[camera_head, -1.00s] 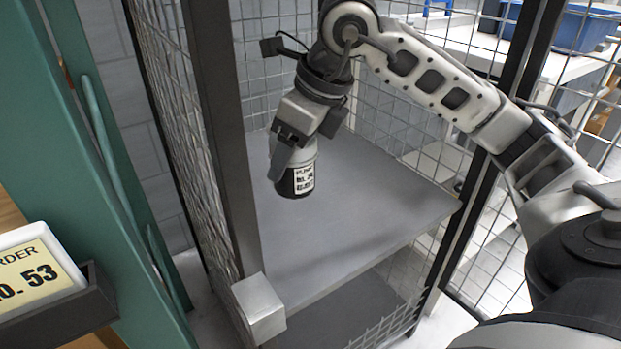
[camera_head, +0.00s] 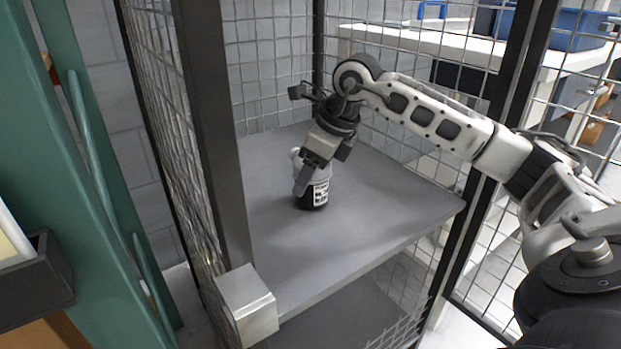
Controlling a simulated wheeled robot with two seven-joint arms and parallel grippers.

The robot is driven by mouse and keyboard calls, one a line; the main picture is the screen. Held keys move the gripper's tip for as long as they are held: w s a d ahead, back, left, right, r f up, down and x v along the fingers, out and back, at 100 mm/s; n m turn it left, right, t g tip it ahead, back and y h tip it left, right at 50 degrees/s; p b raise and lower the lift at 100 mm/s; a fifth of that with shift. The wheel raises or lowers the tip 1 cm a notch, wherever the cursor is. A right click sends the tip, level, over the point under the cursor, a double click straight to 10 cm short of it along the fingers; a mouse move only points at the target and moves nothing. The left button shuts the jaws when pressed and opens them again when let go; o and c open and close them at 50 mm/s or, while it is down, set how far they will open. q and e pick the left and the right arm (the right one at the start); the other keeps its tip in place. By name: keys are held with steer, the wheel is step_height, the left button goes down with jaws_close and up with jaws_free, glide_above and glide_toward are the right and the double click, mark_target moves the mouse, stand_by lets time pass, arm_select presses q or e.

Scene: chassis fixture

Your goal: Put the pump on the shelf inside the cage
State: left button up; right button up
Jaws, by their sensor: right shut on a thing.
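The pump (camera_head: 317,193) is a small white and black cylinder with a printed label. It stands upright, or nearly so, at the grey shelf (camera_head: 375,218) inside the mesh cage (camera_head: 212,150). Its base appears to meet the shelf surface, though I cannot tell for certain that it touches. My right gripper (camera_head: 308,180) reaches in from the right, tilted downward, and is shut on the pump's upper part. The fingers hide part of the pump. My left gripper is not in view.
The cage's front post (camera_head: 212,130) stands left of the pump, with a metal block (camera_head: 247,303) at its foot. A teal frame (camera_head: 85,180) is at far left. A white table with blue bins (camera_head: 580,28) lies behind the cage. The shelf around the pump is clear.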

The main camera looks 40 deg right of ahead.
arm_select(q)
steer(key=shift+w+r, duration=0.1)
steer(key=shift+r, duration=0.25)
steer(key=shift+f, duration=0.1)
arm_select(e)
steer(key=shift+f, duration=0.1)
steer(key=o, duration=1.4)
steer(key=shift+f, duration=0.1)
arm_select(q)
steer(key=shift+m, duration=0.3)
arm_select(e)
steer(key=shift+r, duration=0.25)
arm_select(q)
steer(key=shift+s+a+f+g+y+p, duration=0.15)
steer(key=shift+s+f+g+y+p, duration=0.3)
steer(key=shift+p, duration=0.6)
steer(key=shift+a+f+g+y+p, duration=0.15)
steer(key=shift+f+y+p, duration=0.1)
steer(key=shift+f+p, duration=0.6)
arm_select(e)
steer(key=shift+v, duration=5.9)
